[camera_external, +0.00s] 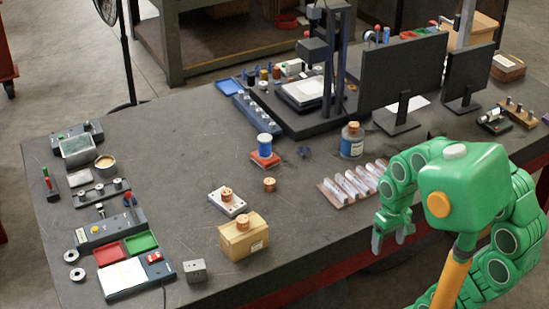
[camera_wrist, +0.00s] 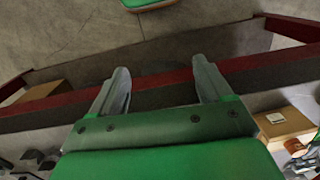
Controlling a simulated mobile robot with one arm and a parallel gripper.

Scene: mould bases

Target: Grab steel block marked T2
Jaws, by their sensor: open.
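Several silvery steel blocks (camera_external: 355,184) stand in a row on a pinkish-brown tray (camera_external: 334,196) at the right of the dark table. A single grey metal block (camera_external: 195,271) sits alone near the table's front edge. I cannot read a T2 mark on any of them. My gripper (camera_external: 389,240) hangs near the table's front edge, to the right of and nearer than the row of blocks, apart from them. In the wrist view my gripper (camera_wrist: 161,72) is open, with nothing between its fingers; no steel block can be made out there.
A cardboard box (camera_external: 243,238) with a copper piece on it stands by the front edge. Two monitors (camera_external: 403,72) and a black stand (camera_external: 335,60) occupy the back.

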